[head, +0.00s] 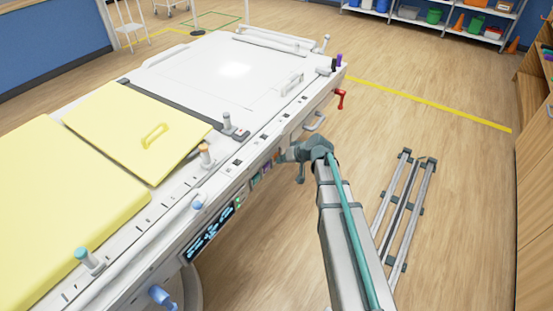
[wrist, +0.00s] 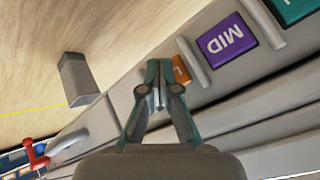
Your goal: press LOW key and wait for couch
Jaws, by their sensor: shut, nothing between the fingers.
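In the wrist view an orange key (wrist: 182,74) with an "L" partly visible sits on the side panel, mostly hidden behind my gripper (wrist: 155,88). My gripper is shut and empty, with its fingertips in front of or at the orange key; I cannot tell whether they touch it. A purple MID key (wrist: 227,41) and a teal key (wrist: 292,8) lie to its right, separated by raised ribs. In the head view my gripper (head: 283,156) is at the side of the white couch (head: 190,75), beside the small keys.
A lit display (head: 212,231) is left of the keys on the couch side. A red lever (head: 341,98) and a grey handle (head: 315,122) stick out further along. Yellow pads (head: 60,205) lie on the couch. A metal frame (head: 402,205) lies on the floor at right.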

